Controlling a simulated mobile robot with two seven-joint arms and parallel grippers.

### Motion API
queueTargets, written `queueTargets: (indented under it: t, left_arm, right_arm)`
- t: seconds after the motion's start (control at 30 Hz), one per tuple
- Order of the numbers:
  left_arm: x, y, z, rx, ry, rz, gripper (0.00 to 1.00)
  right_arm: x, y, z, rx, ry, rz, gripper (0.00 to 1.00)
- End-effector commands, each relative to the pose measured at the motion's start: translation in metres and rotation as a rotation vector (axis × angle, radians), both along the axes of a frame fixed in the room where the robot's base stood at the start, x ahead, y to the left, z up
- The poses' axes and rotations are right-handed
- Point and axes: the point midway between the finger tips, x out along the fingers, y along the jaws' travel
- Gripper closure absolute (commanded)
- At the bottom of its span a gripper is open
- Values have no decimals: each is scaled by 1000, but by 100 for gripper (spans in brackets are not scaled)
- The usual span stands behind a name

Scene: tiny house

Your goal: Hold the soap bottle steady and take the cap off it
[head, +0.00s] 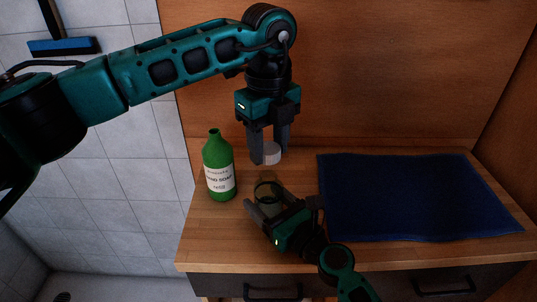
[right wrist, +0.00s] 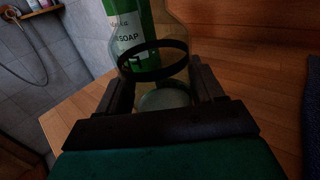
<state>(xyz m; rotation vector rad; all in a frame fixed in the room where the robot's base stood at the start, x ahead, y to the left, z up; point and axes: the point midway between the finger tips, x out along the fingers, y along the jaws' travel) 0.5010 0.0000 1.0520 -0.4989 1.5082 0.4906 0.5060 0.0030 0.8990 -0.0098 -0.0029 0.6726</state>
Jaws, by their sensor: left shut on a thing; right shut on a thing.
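A clear, brownish see-through bottle (head: 267,180) with a dark ring stands on the wooden counter. My right gripper (head: 265,197) is shut around it from the front. The right wrist view shows the same bottle (right wrist: 155,45) between the fingers; its top is cut off there. My left gripper (head: 269,157) points down and is shut on a white round cap (head: 272,154), just above the clear bottle. The cap looks apart from the bottle, but the gap is hard to judge. A green hand soap refill bottle (head: 218,165) stands upright to the left, with no cap on its neck.
A dark blue mat (head: 420,195) covers the right part of the counter (head: 210,240). A wooden panel (head: 380,70) rises behind. Drawers with dark handles (head: 272,291) are below the front edge. Tiled wall and floor lie left, with a blue brush (head: 64,46).

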Motion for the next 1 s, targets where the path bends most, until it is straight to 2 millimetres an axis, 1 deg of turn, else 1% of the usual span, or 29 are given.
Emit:
queueTargets:
  t: [0.07, 0.27, 0.3, 0.57, 0.87, 1.0]
  left_arm:
    - [0, 0, 6, 0, 0, 0, 91]
    - [0, 0, 6, -1, 1, 0, 91]
    - [0, 0, 6, -1, 1, 0, 91]
    - [0, 0, 6, -1, 1, 0, 91]
    - [0, 0, 6, -1, 1, 0, 91]
    - [0, 0, 7, -1, 1, 0, 91]
  right_arm:
    - [0, 0, -1, -2, 1, 0, 100]
    - [0, 0, -1, -2, 1, 0, 100]
    - [0, 0, -1, -2, 1, 0, 29]
    - [0, 0, 0, -1, 1, 0, 4]
    - [-2, -2, 0, -1, 1, 0, 3]
    - [-14, -11, -1, -2, 2, -1, 3]
